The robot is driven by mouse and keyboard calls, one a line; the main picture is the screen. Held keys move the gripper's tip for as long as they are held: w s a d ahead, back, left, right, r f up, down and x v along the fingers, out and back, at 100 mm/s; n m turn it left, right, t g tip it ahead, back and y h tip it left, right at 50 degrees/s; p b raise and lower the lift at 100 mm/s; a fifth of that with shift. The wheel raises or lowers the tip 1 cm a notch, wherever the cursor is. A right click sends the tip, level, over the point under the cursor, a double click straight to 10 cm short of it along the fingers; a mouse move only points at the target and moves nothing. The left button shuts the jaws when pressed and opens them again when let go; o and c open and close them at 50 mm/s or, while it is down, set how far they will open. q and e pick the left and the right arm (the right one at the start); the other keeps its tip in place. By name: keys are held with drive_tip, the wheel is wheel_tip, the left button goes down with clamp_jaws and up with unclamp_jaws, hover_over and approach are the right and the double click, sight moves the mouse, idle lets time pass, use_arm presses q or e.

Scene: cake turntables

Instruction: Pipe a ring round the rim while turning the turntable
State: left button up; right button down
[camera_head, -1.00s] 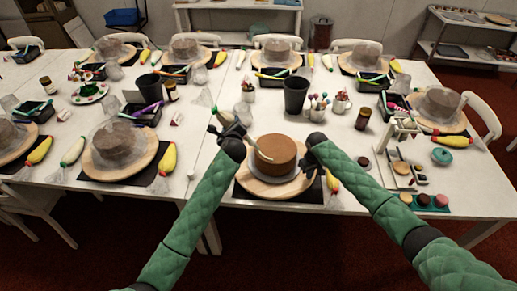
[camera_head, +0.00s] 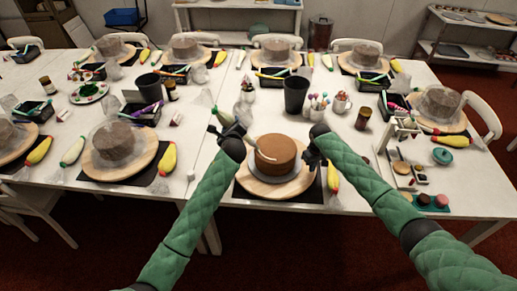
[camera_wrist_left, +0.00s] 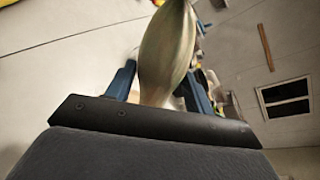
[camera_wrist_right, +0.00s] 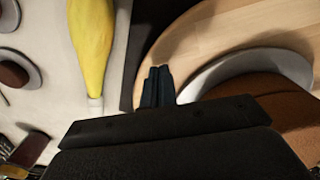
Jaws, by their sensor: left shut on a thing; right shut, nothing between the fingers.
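A brown round cake (camera_head: 275,154) sits on a grey disc on the round wooden turntable (camera_head: 262,190) in front of me. My left gripper (camera_head: 232,128) is shut on a piping bag, seen as a pale greenish bag (camera_wrist_left: 168,50) in the left wrist view. The bag's pale tip (camera_head: 262,136) reaches over the cake's back left; whether it touches the cake is unclear. My right gripper (camera_head: 312,158) is shut and empty at the right side of the cake. In the right wrist view its closed fingers (camera_wrist_right: 158,86) are over the turntable's edge, beside the grey disc.
A yellow piping bag (camera_head: 333,178) lies right of the turntable. A black cup (camera_head: 296,95) and a mug of coloured sticks (camera_head: 318,108) stand behind the cake. Small coloured discs (camera_head: 423,199) and a teal pot (camera_head: 443,156) lie further right. Other covered cakes ring the table.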

use_arm(q)
drive_tip(key=shift+r, duration=0.1)
use_arm(e)
wheel_tip(320, 180, up, 2)
drive_tip(key=shift+r, duration=0.15)
drive_tip(key=shift+a, duration=0.1)
hover_over(271, 193)
drive_tip(key=shift+s+f, duration=0.15)
drive_tip(key=shift+f, duration=1.7)
use_arm(q)
drive_tip(key=shift+o, duration=0.2)
use_arm(e)
drive_tip(key=shift+f, duration=0.15)
idle(0.6)
use_arm(q)
drive_tip(key=c, duration=0.4)
